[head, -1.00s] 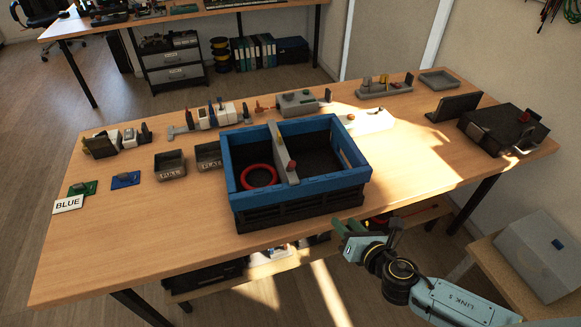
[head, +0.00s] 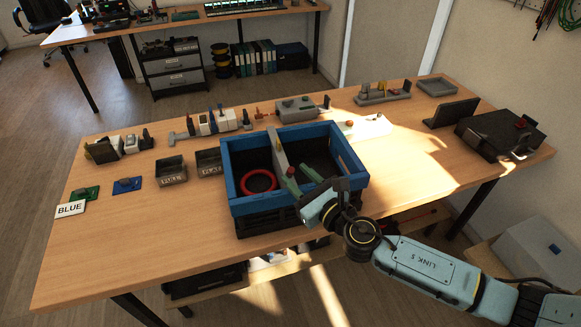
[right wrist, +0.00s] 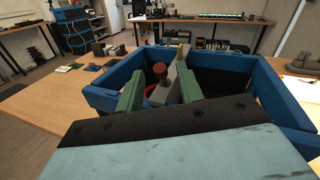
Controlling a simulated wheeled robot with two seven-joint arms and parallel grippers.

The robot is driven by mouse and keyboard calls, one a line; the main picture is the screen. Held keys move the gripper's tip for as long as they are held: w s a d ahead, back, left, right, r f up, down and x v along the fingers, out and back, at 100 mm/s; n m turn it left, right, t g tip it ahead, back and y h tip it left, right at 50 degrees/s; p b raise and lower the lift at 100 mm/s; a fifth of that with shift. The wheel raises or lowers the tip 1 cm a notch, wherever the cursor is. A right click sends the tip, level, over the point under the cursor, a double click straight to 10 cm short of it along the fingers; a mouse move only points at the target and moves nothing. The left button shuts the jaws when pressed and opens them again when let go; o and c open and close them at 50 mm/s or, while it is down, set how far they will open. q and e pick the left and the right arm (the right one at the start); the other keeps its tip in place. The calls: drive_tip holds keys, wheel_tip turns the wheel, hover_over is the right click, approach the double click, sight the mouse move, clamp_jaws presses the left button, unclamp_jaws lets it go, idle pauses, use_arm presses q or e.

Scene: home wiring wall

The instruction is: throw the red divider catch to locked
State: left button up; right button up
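The red divider catch is a red-capped knob (right wrist: 160,68) on a grey base, on the grey divider (head: 278,152) that crosses the blue crate (head: 240,207). In the head view, the red knob (head: 290,170) shows only slightly beside my fingers. My right gripper (right wrist: 160,74) is open, with green fingers apart at the near end of the divider. In the right wrist view, the knob appears between the fingers, with no contact visible. My left gripper is not in view.
A red ring (head: 258,180) lies in the crate's left compartment. Grey bins (head: 171,170) stand left of the crate, small devices (head: 209,124) behind it. A black box (head: 500,134) is at the table's right end. The table's front left is clear.

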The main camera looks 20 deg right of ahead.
sight(293, 172)
drive_tip(key=shift+x, duration=1.8)
clamp_jaws()
